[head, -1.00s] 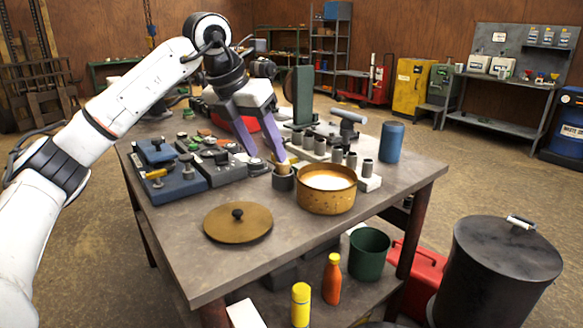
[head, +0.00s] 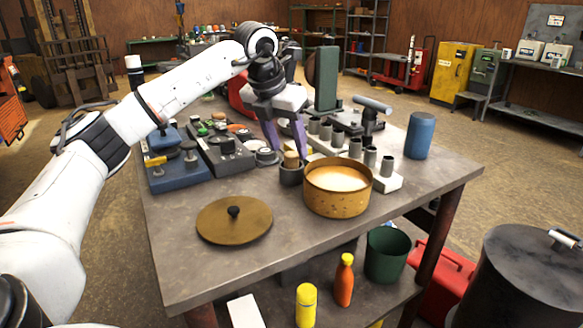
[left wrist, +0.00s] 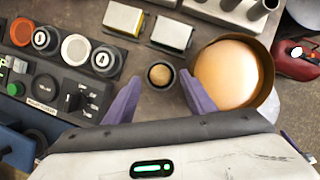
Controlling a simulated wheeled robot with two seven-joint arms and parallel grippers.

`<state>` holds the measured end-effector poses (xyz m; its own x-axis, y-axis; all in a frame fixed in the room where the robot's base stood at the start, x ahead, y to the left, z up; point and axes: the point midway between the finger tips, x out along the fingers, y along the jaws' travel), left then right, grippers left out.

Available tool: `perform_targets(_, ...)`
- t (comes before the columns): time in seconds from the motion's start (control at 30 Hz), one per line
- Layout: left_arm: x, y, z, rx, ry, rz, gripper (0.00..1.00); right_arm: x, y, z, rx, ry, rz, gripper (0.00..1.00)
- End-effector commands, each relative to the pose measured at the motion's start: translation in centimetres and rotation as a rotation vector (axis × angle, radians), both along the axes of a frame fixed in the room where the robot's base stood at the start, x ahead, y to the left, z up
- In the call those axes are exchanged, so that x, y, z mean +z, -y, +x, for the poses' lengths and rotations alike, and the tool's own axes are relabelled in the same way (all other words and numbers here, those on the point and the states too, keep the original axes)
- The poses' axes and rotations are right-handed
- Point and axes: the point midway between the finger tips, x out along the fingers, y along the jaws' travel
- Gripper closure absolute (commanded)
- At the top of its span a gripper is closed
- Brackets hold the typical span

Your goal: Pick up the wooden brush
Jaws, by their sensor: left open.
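The wooden brush (head: 291,159) shows as a light wooden end standing up out of a small dark cup (head: 291,175) on the table; the rest of it is hidden in the cup. In the left wrist view the brush (left wrist: 160,75) is a round tan end seen from above. My left gripper (head: 286,149) is open, with purple fingers pointing down just behind and above the cup. In the left wrist view its fingertips (left wrist: 158,88) lie to either side of the cup, a little short of it, and nothing is between them. My right gripper is out of view.
A brass pan (head: 337,203) with pale contents stands close to the right of the cup. A round brass lid (head: 234,220) lies on the table in front. Control panels (head: 219,155) stand to the left, a grey block with upright sockets (head: 388,183) behind right.

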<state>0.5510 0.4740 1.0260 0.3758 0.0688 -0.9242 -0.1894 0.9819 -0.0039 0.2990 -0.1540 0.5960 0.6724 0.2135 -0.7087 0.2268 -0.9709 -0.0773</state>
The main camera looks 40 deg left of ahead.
Motion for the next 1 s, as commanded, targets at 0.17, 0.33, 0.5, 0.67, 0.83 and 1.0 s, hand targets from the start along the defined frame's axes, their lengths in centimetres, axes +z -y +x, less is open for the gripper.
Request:
perform_targets(0.17, -1.9, -0.1, 0.7, 0.000, 0.000, 0.000, 0.50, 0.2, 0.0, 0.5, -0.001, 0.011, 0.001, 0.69)
perform_targets(0.33, -2.0, -0.1, 0.9, 0.000, 0.002, 0.000, 0.50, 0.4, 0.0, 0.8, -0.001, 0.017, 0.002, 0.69)
perform_targets(0.5, -2.0, -0.1, 0.8, 0.000, 0.002, 0.000, 0.63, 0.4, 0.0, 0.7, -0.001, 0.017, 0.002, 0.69)
perform_targets(0.67, -2.0, -0.1, 0.8, 0.000, 0.002, 0.000, 0.90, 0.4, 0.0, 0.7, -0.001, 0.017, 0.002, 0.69)
perform_targets(0.83, -2.0, -0.1, 0.8, 0.000, 0.002, 0.000, 1.00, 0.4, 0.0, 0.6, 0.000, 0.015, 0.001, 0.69)
perform_targets(1.0, -1.7, -0.1, 0.9, 0.000, 0.003, 0.000, 1.00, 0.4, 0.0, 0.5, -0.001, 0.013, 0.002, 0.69)
